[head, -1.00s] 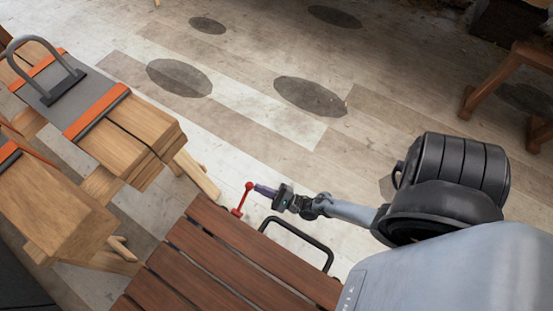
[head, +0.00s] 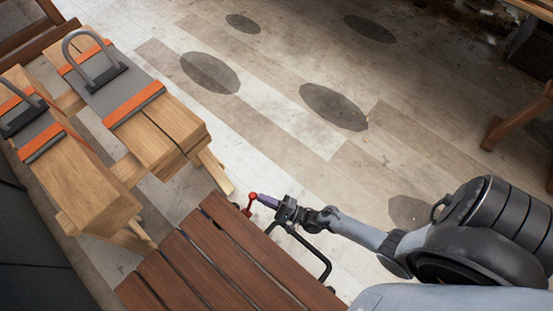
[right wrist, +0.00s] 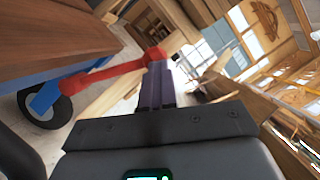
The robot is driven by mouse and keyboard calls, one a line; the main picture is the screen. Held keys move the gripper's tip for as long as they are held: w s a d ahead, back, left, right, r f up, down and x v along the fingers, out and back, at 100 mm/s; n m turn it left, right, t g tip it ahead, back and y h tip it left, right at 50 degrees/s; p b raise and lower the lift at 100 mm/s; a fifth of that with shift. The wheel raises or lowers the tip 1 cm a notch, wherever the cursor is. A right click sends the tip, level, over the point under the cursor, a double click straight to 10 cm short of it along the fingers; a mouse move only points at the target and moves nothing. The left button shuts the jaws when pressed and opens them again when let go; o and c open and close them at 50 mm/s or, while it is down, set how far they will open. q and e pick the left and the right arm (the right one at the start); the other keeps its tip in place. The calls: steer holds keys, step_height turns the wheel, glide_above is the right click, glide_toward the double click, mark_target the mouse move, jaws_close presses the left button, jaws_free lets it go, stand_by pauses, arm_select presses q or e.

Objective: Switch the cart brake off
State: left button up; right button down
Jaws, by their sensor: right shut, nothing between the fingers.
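The cart's slatted brown wooden deck (head: 215,262) is at the bottom centre of the head view. A red brake lever with a round knob (head: 252,196) stands at its far right corner. In the right wrist view the red lever (right wrist: 108,73) runs from a pivot beside the cart's blue frame (right wrist: 45,97) up to its knob. My right gripper (head: 262,200) is shut and empty, its purple fingers (right wrist: 157,85) at the knob, touching it or very close. The fingers hide part of the knob's far side. My left gripper is not in view.
A black handle bar (head: 318,258) rises along the cart's right side, close under my right wrist. A dark wheel (right wrist: 42,108) shows under the cart. Timber stacks on trestles (head: 160,135) with orange straps stand left. Floor beyond is clear.

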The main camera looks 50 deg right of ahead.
stand_by(0.4)
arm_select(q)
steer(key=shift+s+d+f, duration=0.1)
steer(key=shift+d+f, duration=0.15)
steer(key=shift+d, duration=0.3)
arm_select(e)
steer(key=w+d+f+v, duration=0.1)
steer(key=d+v, duration=0.1)
steer(key=v, duration=1.1)
steer(key=shift+w, duration=0.1)
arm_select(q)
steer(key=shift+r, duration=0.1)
arm_select(e)
steer(key=shift+d, duration=0.1)
